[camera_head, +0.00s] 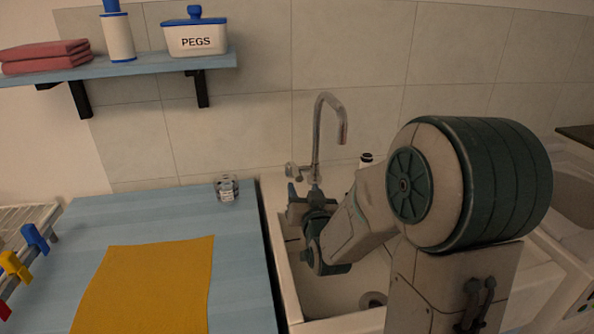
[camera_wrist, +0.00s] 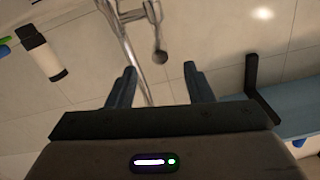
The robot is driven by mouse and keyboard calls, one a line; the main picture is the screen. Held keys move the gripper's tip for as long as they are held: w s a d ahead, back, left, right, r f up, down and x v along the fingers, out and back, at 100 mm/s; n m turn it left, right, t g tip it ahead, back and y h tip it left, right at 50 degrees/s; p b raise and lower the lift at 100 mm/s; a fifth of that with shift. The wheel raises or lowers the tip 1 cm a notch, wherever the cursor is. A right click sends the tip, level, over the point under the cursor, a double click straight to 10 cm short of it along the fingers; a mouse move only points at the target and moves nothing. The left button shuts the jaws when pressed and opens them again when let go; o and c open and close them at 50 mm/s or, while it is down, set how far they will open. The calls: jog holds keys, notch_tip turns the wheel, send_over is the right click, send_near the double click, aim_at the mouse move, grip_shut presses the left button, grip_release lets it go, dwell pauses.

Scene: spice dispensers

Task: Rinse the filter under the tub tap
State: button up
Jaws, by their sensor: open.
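The metal tub tap (camera_head: 318,135) rises at the back of the white tub (camera_head: 325,303), its spout curving over to the right. My gripper (camera_head: 303,194) is over the back left of the tub, near the tap's base in the picture. In the wrist view my gripper (camera_wrist: 161,78) has its two fingers wide apart with nothing held between them. The tap (camera_wrist: 128,38) shows beyond the fingers there, with its round spout end (camera_wrist: 160,57) above the gap. I cannot tell whether the fingers touch the tap. I cannot make out a filter in either view.
A small clear jar (camera_head: 227,188) stands at the back of the blue counter (camera_head: 150,211), behind a yellow cloth (camera_head: 150,285). A wall shelf (camera_head: 130,67) is above. A black-capped bottle (camera_wrist: 42,52) is near the tap. My arm hides much of the tub.

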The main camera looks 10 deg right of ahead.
aim_at(300, 179)
jog(key=w, duration=0.7)
jog(key=shift+w+p, duration=0.25)
jog(key=shift+p, duration=0.1)
